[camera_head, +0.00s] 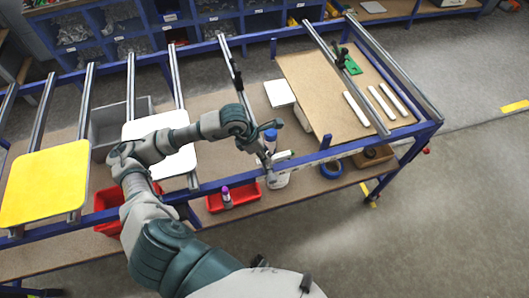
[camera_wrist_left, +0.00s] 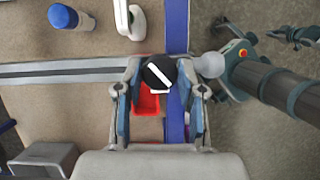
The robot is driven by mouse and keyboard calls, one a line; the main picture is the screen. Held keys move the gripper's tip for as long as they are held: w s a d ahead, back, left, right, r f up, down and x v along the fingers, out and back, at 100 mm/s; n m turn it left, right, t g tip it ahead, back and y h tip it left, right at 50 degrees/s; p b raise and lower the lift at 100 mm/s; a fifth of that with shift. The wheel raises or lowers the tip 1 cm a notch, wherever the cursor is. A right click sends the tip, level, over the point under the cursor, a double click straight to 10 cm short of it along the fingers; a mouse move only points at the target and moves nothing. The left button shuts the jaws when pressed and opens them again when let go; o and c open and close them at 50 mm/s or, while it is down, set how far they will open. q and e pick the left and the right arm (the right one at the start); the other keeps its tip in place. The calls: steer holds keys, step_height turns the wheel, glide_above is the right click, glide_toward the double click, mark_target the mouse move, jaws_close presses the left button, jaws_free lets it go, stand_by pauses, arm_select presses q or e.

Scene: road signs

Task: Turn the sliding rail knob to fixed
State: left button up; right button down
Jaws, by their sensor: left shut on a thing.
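The sliding rail knob (camera_wrist_left: 158,73) is a round black knob with a white bar on its face. In the left wrist view the bar slants from upper left to lower right, and a short white mark lies just below it. My left gripper (camera_head: 267,153) is at the front end of a grey metal rail (camera_head: 231,67), at the blue front beam. In the left wrist view its fingers (camera_wrist_left: 159,82) stand on both sides of the knob, shut on it. The head view hides the knob behind the gripper and arm.
A yellow panel (camera_head: 45,184) and a white panel (camera_head: 160,128) lie on rails at left. A brown board (camera_head: 310,82) is at right. Below the frame are a red tray (camera_head: 244,202) and a blue-capped bottle (camera_wrist_left: 64,17). Open floor lies in front at right.

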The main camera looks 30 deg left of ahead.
arm_select(q)
steer(key=m+g+b, duration=0.1)
steer(key=m+b, duration=0.1)
steer(key=m, duration=0.1)
steer(key=m+g+h+b, duration=0.1)
steer(key=m, duration=0.2)
steer(key=shift+w+a+f+m+b, duration=0.1)
steer(key=shift+w+a+m+b, duration=0.1)
steer(key=shift+m+b, duration=0.15)
steer(key=shift+m+g+b, duration=0.4)
steer(key=shift+m+g, duration=0.1)
steer(key=shift+m, duration=0.35)
arm_select(e)
steer(key=w+a+r, duration=0.1)
steer(key=w+r, duration=0.6)
steer(key=w, duration=0.3)
steer(key=shift+a+r+t, duration=0.15)
steer(key=shift+a+t, duration=0.15)
steer(key=shift+a, duration=0.05)
arm_select(q)
steer(key=o, duration=1.1)
steer(key=shift+w+a, duration=0.1)
arm_select(e)
steer(key=shift+a, duration=0.1)
arm_select(q)
steer(key=v, duration=1.2)
steer(key=shift+w+a+f, duration=0.1)
steer(key=shift+a, duration=0.15)
